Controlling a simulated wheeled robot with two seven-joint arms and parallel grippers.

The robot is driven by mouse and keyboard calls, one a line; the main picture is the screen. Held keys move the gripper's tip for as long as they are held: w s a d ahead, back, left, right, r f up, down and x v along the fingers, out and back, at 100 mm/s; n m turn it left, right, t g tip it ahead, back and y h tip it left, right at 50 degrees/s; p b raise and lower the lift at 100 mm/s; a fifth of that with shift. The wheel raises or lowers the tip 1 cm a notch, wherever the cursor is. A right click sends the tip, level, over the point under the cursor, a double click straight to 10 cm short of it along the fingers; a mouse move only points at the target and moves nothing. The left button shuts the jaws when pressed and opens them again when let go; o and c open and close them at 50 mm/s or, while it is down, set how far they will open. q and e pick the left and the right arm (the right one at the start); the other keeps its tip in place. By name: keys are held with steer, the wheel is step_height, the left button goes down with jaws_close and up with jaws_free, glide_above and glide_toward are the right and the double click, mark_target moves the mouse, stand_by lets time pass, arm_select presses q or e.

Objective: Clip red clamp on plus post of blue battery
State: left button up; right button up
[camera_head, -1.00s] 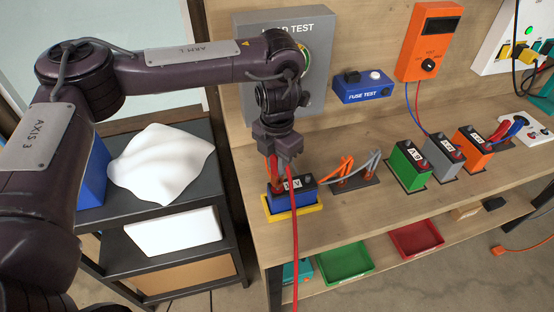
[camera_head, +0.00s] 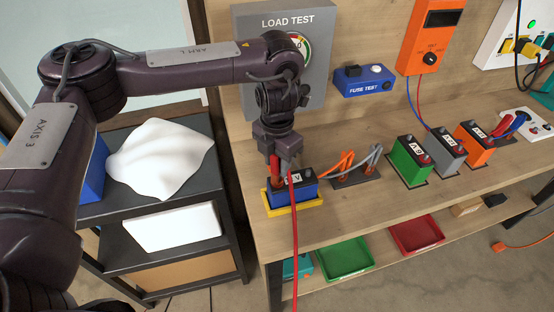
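The blue battery (camera_head: 291,195) sits in a yellow tray (camera_head: 292,210) near the left end of the bench. My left gripper (camera_head: 280,160) points down just above it. It is shut on the red clamp (camera_head: 274,170), which shows over the left part of the battery top. I cannot tell whether the jaws touch the post there, as the gripper and clamp hide it. A red cable (camera_head: 294,240) hangs from the gripper past the battery front and over the bench edge. My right gripper is out of view.
Orange and grey clamps (camera_head: 350,168) stand just right of the battery. Green (camera_head: 410,162), grey (camera_head: 443,155) and orange (camera_head: 476,146) batteries are farther right. The grey load test panel (camera_head: 265,40) rises behind my gripper. A dark shelf (camera_head: 190,175) stands left.

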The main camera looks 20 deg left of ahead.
arm_select(q)
steer(key=shift+o, duration=0.5)
steer(key=shift+r, duration=0.1)
steer(key=shift+r, duration=0.3)
step_height(320, 180, up, 7)
steer(key=shift+r, duration=0.1)
